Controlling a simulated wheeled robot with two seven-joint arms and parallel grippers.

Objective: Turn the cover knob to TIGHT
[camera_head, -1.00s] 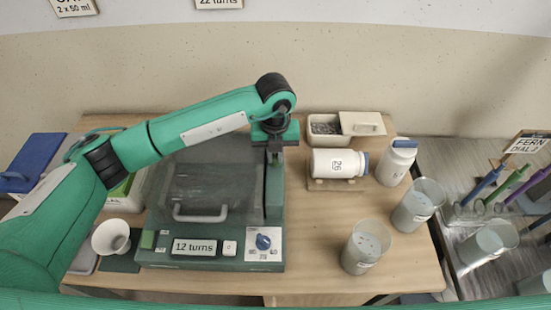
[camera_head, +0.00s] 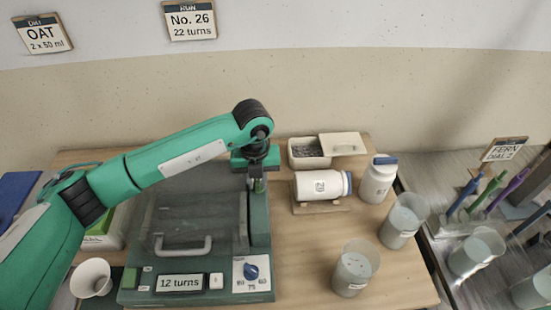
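A dark green machine (camera_head: 129,297) stands on the table, with a clear cover (camera_head: 177,210) and a pale handle (camera_head: 183,247) across its front. Its front panel has a "12 turns" display (camera_head: 180,282) and a blue dial (camera_head: 251,271) on a white plate. My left gripper (camera_head: 258,185) points down over the back right part of the machine, beside the cover. The gripper and arm hide what is under the fingers, so I see no cover knob or TIGHT mark clearly. I cannot tell whether the fingers hold anything. My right gripper is out of view.
A white jar (camera_head: 319,185) lies on a wooden cradle (camera_head: 321,208). Behind it is an open box (camera_head: 309,153); a blue-capped bottle (camera_head: 378,181) stands right. Two translucent buckets (camera_head: 355,268) (camera_head: 403,221) stand front right. A white cup (camera_head: 91,278) is at left.

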